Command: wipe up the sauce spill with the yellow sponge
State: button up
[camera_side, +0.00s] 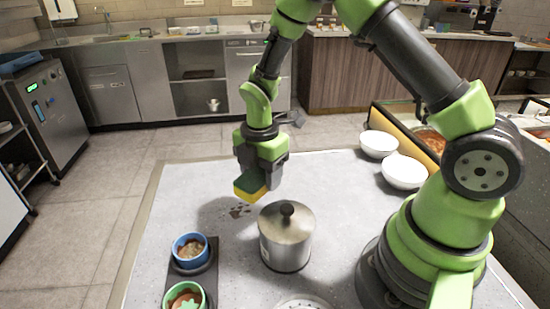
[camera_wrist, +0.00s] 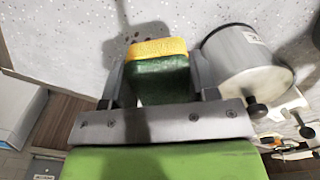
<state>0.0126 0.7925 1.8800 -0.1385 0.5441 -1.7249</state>
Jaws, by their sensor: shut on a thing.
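My gripper (camera_side: 262,172) is shut on the yellow sponge (camera_side: 249,191), which has a dark green layer. The sponge also shows between the two fingers in the wrist view (camera_wrist: 160,49). In the side view it hangs just above the worktop, close to the sauce spill (camera_side: 238,211). The spill is a few small dark brown spots on the pale speckled table. I cannot tell from these frames whether the sponge touches the table.
A lidded steel pot (camera_side: 285,243) stands close by, right of the spill. A blue cup (camera_side: 189,247) and a green cup (camera_side: 184,297) sit in a dark holder at front left. White bowls (camera_side: 404,171) stand at right. The table's left side behind the cups is clear.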

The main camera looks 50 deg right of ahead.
aim_at(230, 214)
jog(key=shift+f, duration=3.75)
jog(key=shift+w+a, duration=1.55)
jog(key=shift+c, duration=0.3)
jog(key=shift+w+a+f, duration=0.2)
jog(key=shift+w+a, duration=0.05)
jog(key=shift+w+a+r, duration=0.2)
jog(key=shift+w+a, duration=0.6)
jog(key=shift+w, duration=0.05)
jog(key=shift+s+d+f, duration=0.1)
jog(key=shift+f, duration=0.15)
jog(key=shift+s+d+r, duration=0.15)
jog(key=shift+s+d, duration=2.45)
jog(key=shift+a+r, duration=0.1)
jog(key=shift+r, duration=3.9)
